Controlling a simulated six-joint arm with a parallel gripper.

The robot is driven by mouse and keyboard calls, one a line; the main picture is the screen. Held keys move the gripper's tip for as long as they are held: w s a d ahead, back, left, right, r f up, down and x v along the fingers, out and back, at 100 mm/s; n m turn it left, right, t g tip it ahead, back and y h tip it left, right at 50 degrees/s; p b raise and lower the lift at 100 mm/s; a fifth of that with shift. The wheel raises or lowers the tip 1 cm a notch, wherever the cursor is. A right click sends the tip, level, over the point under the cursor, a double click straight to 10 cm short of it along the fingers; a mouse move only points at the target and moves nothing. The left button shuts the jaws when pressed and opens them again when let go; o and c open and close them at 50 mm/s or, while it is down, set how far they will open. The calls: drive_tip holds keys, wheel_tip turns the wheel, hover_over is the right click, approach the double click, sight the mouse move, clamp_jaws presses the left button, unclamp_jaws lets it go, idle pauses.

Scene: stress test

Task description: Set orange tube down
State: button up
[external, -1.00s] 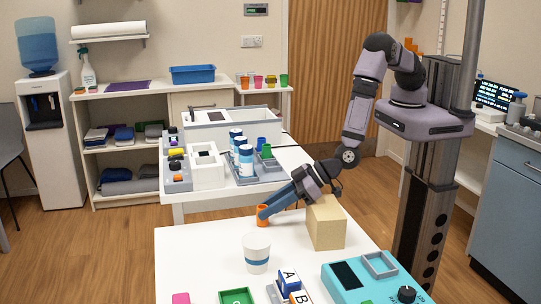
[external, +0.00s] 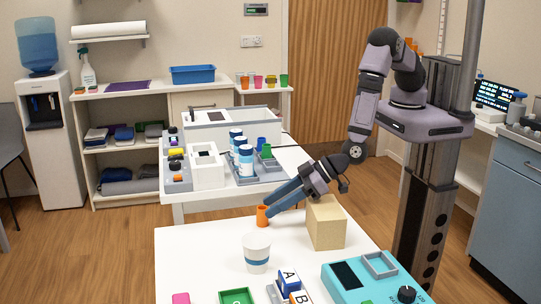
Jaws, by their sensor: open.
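The small orange tube (external: 262,216) stands upright on the white table (external: 195,262), near its far edge. My gripper (external: 270,207) is open, with its blue fingers slanting down to the left from the arm. The fingertips are just right of the tube and close to it. Whether a fingertip still touches the tube I cannot tell at this size.
A wooden block (external: 326,224) stands right beside my gripper, under the wrist. A white cup with a blue band (external: 256,252) stands in front of the tube. Lettered blocks (external: 289,283) and a teal device (external: 370,280) are near the front.

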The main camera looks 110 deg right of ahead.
drive_tip(key=b+v, duration=0.1)
drive_tip(key=v, duration=0.9)
drive_tip(key=shift+w, duration=0.15)
drive_tip(key=s+d+r+g, duration=0.2)
drive_tip(key=s+d+g, duration=0.1)
drive_tip(key=s+d, duration=0.4)
drive_tip(key=s+d+r+n+g+y, duration=0.1)
drive_tip(key=s+d+g, duration=0.3)
drive_tip(key=s+d, duration=0.4)
drive_tip(key=s+d+r+n+g+y, duration=0.1)
drive_tip(key=s+d+r+g, duration=0.2)
drive_tip(key=s+d, duration=0.4)
drive_tip(key=shift+s+d+g, duration=0.4)
drive_tip(key=shift+s+g, duration=0.1)
drive_tip(key=shift+s, duration=0.45)
